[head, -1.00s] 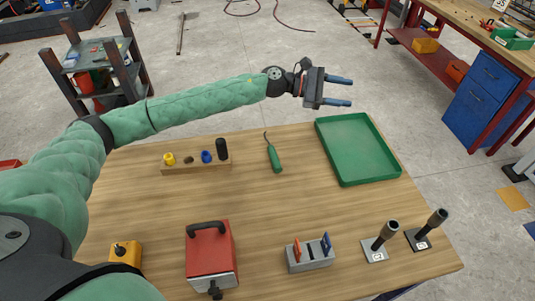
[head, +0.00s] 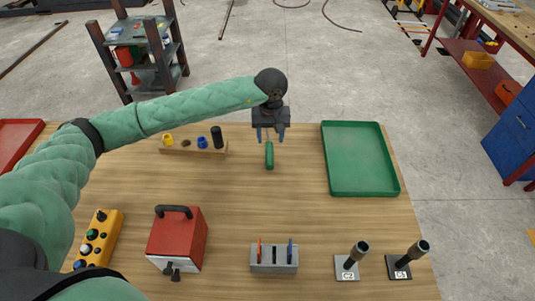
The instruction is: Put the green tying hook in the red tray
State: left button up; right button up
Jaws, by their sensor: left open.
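The green tying hook (head: 269,157) lies on the wooden table, its green handle toward me and its thin dark end toward the far edge. My left gripper (head: 270,138) points down over the hook's far end. Its two blue fingers are apart, one on each side of the thin shaft in the picture. I cannot tell how high above the table they are. The red tray (head: 14,142) is at the far left, partly cut off by the picture edge. My right gripper is out of view.
A green tray (head: 358,188) stands on the right. A wooden block with plugs (head: 178,150) is left of the hook. A red box (head: 178,240), a yellow button box (head: 98,240), a grey holder (head: 274,264) and two posts are in front. The table middle is clear.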

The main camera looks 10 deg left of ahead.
aim_at(269, 151)
pick_arm(q)
jog(key=shift+a+f, duration=0.1)
jog(key=shift+f, duration=1.35)
notch_tip(269, 151, down, 4)
jog(key=shift+f+p, duration=0.1)
jog(key=shift+p, duration=0.5)
jog(key=shift+f, duration=0.3)
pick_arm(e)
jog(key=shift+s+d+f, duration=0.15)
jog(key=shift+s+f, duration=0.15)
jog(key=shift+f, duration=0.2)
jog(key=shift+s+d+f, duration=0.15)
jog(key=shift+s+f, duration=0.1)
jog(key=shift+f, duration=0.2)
pick_arm(q)
grip_shut()
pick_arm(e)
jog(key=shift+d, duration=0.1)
pick_arm(q)
jog(key=shift+r, duration=0.15)
